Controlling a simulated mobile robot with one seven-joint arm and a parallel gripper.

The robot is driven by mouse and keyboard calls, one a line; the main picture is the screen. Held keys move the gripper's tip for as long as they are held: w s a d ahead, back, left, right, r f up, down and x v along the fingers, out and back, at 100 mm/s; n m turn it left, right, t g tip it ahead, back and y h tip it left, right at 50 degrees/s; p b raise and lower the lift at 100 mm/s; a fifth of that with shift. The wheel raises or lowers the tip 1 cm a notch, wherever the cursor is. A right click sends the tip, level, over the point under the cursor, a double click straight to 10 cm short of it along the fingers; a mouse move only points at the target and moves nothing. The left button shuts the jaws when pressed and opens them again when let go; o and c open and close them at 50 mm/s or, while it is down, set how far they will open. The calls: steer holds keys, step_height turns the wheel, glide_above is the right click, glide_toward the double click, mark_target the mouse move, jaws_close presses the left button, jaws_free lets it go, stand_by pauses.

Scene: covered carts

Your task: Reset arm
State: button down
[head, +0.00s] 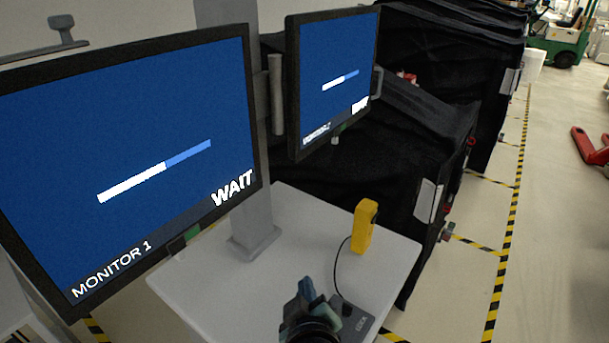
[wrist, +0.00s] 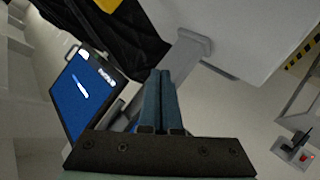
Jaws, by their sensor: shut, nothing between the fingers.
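My gripper (head: 306,287) is at the bottom of the head view, in front of the grey workstation table (head: 190,283). In the wrist view, its two blue-grey fingers (wrist: 167,72) lie side by side, shut with nothing between them. The fingers point up in that view toward a grey post and the underside or edge of a pale surface (wrist: 250,25). My gripper and wrist hide part of the tabletop.
Monitor 1 (head: 130,150) and a second monitor (head: 335,80), both showing WAIT, hang on a post. A yellow handheld device (head: 364,227) with a cable and a dark box (head: 357,322) sit on the table. Black covered carts (head: 430,130) stand behind. The right aisle floor (head: 560,200) is open.

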step_height(320, 180, up, 27)
steer(key=m+t+b, duration=0.2)
steer(key=m+t, duration=0.2)
steer(key=t, duration=0.4)
steer(key=s+r+m+t, duration=0.2)
steer(key=s+r, duration=0.4)
steer(key=r, duration=0.3)
steer(key=s+r+m+t+b, duration=0.1)
steer(key=s+r+t, duration=0.3)
steer(key=r, duration=0.5)
steer(key=s+m, duration=0.1)
steer(key=s, duration=0.1)
steer(key=shift+s+r+h+b, duration=0.25)
steer(key=shift+s+h+b, duration=0.05)
